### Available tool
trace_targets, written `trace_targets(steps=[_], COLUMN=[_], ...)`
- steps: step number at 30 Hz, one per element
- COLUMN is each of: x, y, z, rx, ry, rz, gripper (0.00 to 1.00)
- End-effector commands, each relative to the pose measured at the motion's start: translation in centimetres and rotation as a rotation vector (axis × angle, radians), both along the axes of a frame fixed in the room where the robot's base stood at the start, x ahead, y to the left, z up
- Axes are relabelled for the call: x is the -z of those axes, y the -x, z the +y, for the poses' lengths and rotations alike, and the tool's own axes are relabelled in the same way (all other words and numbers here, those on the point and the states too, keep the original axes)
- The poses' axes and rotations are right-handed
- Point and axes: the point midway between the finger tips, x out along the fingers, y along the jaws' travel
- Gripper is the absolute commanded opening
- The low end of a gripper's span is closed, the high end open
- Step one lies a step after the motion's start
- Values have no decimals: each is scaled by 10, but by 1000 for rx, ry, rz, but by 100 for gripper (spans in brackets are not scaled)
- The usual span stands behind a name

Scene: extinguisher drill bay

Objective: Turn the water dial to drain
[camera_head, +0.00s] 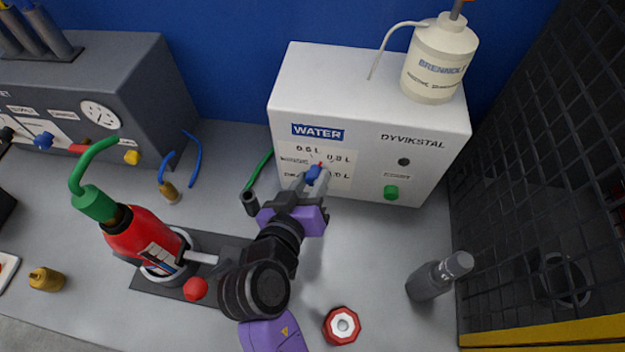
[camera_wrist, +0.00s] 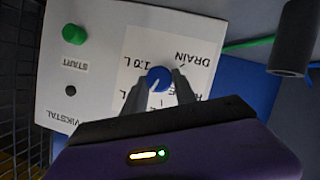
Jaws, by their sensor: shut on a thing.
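The blue water dial (camera_head: 313,173) is on the front of the white water box (camera_head: 350,95), below the WATER label. My gripper (camera_head: 316,178) reaches it from the front, with one finger on each side, and is shut on it. In the wrist view the dial (camera_wrist: 158,77) shows between the two grey fingertips (camera_wrist: 159,84). A pale mark on it seems to point toward the upper-right label, away from DRAIN. The DRAIN label (camera_wrist: 193,58) is readable upside down in the wrist view. In the head view my fingers partly cover the lower labels.
A green START button (camera_head: 391,192) is right of the dial. A white bottle (camera_head: 438,60) stands on the box. A red extinguisher (camera_head: 145,235) is at left, a grey cylinder (camera_head: 430,280) at right, and a red ring-shaped part (camera_head: 342,325) in front. Black mesh (camera_head: 550,170) bounds the right.

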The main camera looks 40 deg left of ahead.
Motion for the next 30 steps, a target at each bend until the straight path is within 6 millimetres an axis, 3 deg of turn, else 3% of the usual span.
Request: trace_targets(steps=[12, 29, 30], x=[2, 2, 2], y=[1, 2, 2], z=[2, 2, 2], rx=[0, 0, 0], ry=[181, 210, 209], rz=[-109, -126, -125], gripper=[0, 0, 37])
